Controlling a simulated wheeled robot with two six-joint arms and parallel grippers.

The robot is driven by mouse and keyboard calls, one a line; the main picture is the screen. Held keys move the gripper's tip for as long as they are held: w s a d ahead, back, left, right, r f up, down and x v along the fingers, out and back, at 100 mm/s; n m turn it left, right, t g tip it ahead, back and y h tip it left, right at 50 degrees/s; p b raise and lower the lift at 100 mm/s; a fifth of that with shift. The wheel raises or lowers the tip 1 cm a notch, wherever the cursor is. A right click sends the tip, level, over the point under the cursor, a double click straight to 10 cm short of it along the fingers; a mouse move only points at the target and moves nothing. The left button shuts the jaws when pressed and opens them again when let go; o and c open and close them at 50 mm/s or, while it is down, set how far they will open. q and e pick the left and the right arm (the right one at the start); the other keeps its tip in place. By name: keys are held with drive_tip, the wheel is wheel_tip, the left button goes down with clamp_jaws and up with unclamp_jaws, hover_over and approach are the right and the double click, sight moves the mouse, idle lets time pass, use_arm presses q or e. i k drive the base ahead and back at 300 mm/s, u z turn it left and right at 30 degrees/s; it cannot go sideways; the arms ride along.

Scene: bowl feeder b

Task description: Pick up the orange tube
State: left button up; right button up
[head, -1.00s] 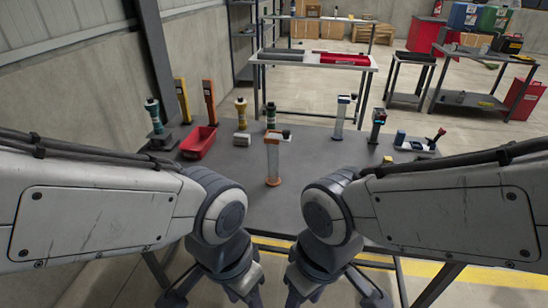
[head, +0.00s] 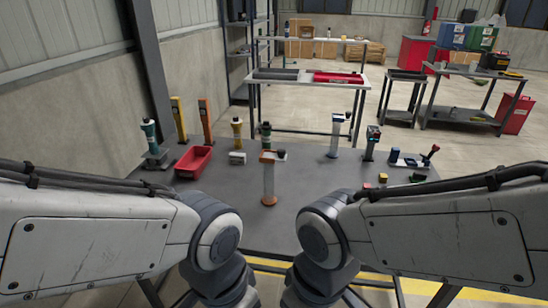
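The tube with an orange top and orange foot (head: 268,178) stands upright on the grey table (head: 230,212), a little left of the picture's middle. Its middle section is clear or pale. Both of my arms come in low from the left and right sides, in front of the table's near edge. Their lower ends run out of the bottom of the picture, so neither gripper shows. No arm touches the tube.
A red bin (head: 194,162) stands at the left of the table. A tube with a blue top (head: 335,135), a dark device (head: 371,142) and small coloured blocks stand at the right. Clear table surrounds the orange tube's foot.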

sight(269, 200)
drive_tip(key=u, duration=0.4)
drive_tip(key=i, duration=1.15)
drive_tip(key=z, duration=0.75)
